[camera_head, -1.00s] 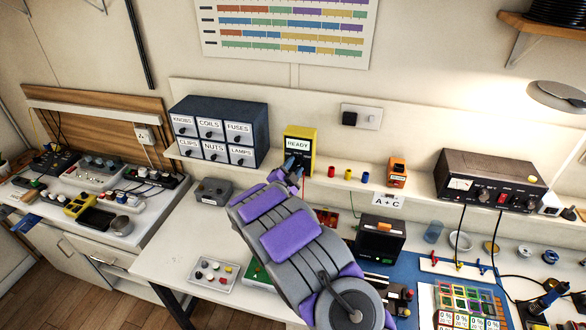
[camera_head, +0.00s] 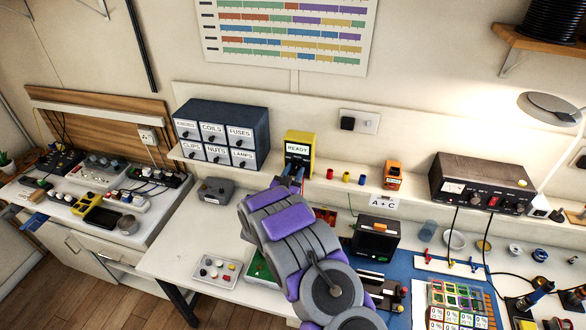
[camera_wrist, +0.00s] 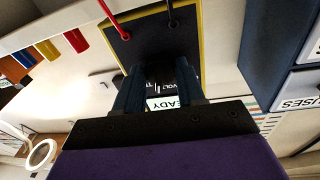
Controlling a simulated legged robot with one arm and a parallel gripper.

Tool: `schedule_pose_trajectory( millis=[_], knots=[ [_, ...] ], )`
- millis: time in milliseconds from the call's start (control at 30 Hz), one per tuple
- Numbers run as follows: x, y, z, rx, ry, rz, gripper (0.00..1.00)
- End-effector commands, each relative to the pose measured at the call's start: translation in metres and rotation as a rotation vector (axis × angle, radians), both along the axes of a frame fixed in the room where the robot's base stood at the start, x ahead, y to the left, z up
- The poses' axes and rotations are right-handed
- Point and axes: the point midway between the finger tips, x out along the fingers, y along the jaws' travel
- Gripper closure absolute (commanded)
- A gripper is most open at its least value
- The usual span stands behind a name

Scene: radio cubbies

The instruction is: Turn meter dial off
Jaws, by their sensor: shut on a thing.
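The meter (camera_head: 298,136) is a yellow box with a dark face and a white READY display, standing on the shelf. It fills the top middle of the wrist view (camera_wrist: 150,42), with a red lead at its left and another lead at its right. My gripper (camera_head: 292,172) is at the lower front of the meter. In the wrist view my gripper's two dark fingers (camera_wrist: 160,80) reach to the dark face and are shut on the dial. The dial is mostly hidden between the fingers, so I cannot tell its setting.
A blue drawer cabinet (camera_head: 222,110) stands left of the meter. Red, yellow and blue pieces (camera_head: 346,176) and an orange device (camera_head: 394,174) stand to its right on the shelf. A dark power supply (camera_head: 482,180) is further right. A black box (camera_head: 376,236) stands on the bench below.

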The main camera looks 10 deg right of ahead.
Motion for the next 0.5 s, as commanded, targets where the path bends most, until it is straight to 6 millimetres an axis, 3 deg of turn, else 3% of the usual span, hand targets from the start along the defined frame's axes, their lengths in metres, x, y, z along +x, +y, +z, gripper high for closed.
schedule_pose_trajectory(
  millis=[500],
  knots=[
    [0.0007,0.0010,0.0029,-0.450,0.185,0.003,0.92]
  ],
)
